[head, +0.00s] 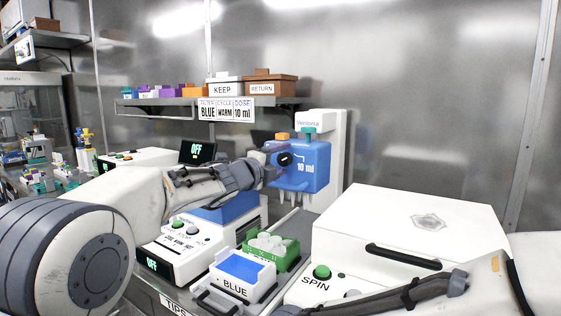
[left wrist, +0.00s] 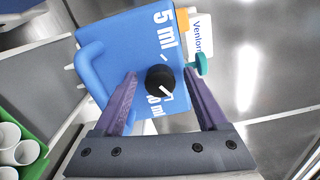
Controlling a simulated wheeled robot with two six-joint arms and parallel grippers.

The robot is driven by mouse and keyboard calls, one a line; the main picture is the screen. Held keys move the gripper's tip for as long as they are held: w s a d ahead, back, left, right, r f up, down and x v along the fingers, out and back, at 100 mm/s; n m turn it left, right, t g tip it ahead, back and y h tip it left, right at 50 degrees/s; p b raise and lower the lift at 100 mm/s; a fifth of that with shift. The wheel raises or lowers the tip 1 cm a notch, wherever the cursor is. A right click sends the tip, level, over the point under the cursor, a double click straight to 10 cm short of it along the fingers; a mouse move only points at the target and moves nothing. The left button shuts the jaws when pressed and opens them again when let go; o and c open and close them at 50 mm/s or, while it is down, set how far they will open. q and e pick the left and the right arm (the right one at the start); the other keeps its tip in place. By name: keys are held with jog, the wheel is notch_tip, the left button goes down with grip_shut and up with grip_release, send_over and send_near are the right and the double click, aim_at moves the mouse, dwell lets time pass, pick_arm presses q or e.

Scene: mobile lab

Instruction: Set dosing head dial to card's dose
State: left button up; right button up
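The blue dosing head (head: 312,170) stands at the back centre, with a black dial (head: 284,159) on its front and "10 ml" printed beside it. My left gripper (head: 272,152) is at the dial. In the left wrist view its two purple fingers (left wrist: 160,78) stand open on either side of the dial (left wrist: 158,78), with small gaps visible. The dial's white mark points to the lower right, towards the partly hidden "10 ml" print; "5 ml" is above. The card (head: 226,109) reads BLUE, WARM, 10 ml. My right arm crosses the lower right; its fingers are not clear.
A white machine with a SPIN button (head: 321,271) fills the right front. A green rack (head: 287,262) with white cups and a box marked BLUE (head: 236,289) stand in front of the dosing head. A shelf (head: 180,101) with KEEP and RETURN boxes hangs behind.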

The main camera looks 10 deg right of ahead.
pick_arm(q)
jog(key=b+v, duration=0.1)
jog(key=v, duration=0.9)
jog(key=shift+s+a+b, duration=0.15)
jog(key=shift+a+b, duration=0.05)
jog(key=shift+b, duration=0.1)
